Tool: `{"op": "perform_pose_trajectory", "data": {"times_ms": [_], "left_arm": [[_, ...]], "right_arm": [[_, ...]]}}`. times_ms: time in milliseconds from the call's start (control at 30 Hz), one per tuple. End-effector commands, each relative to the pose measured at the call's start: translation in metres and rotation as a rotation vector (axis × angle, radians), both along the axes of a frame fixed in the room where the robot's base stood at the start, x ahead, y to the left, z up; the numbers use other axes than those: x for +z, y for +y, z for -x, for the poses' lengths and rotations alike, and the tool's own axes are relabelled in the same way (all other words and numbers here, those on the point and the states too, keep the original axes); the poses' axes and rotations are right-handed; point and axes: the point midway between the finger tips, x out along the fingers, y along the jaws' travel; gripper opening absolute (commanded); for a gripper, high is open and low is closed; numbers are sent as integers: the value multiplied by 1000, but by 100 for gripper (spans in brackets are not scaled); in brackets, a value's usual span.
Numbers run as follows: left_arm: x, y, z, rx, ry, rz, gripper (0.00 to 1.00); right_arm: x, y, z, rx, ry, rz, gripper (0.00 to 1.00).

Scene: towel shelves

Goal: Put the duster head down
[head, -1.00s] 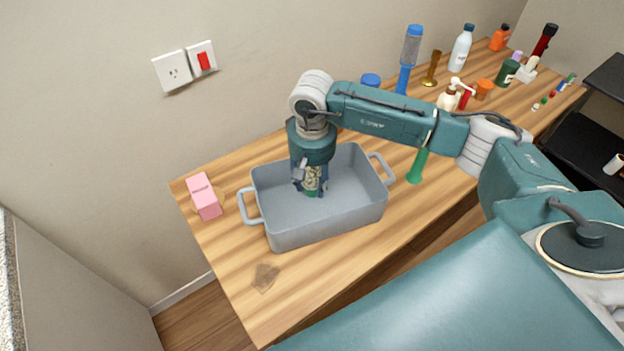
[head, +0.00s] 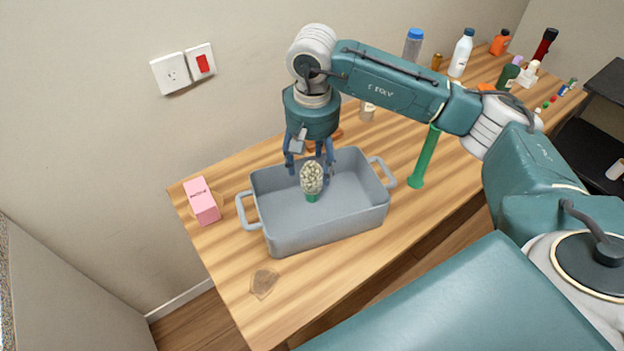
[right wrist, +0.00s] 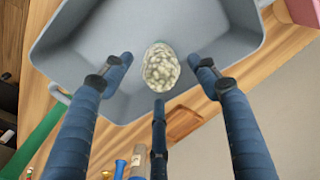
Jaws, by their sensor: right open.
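The duster head (head: 312,177), a pale speckled oval on a green base, stands upright inside the grey bin (head: 285,236). My right gripper (head: 310,168) is open above and just behind it in the head view. In the right wrist view the duster head (right wrist: 161,68) lies between the spread blue fingers of my right gripper (right wrist: 160,75), with gaps on both sides. The grey bin (right wrist: 215,22) is below it there. My left gripper is not in view.
A pink box (head: 201,201) stands left of the bin, and a green stick (head: 425,160) stands to its right. A brown patch (head: 264,283) lies on the wooden table (head: 235,290) in front. Several bottles, including a white one (head: 461,54), crowd the far right end.

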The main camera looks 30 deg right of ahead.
Motion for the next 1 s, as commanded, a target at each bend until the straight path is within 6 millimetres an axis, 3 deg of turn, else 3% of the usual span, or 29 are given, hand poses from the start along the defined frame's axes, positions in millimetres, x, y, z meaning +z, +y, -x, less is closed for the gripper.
{"op": "perform_pose_trajectory", "data": {"times_ms": [133,300,800,900,1000], "left_arm": [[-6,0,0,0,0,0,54],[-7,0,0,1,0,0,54],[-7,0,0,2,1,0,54],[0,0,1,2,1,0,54],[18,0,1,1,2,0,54]], "right_arm": [[23,1,1,1,-2,0,60],[35,1,2,0,0,0,60],[36,1,2,1,1,0,60],[43,1,2,0,1,0,60],[62,1,2,0,0,0,60]]}}
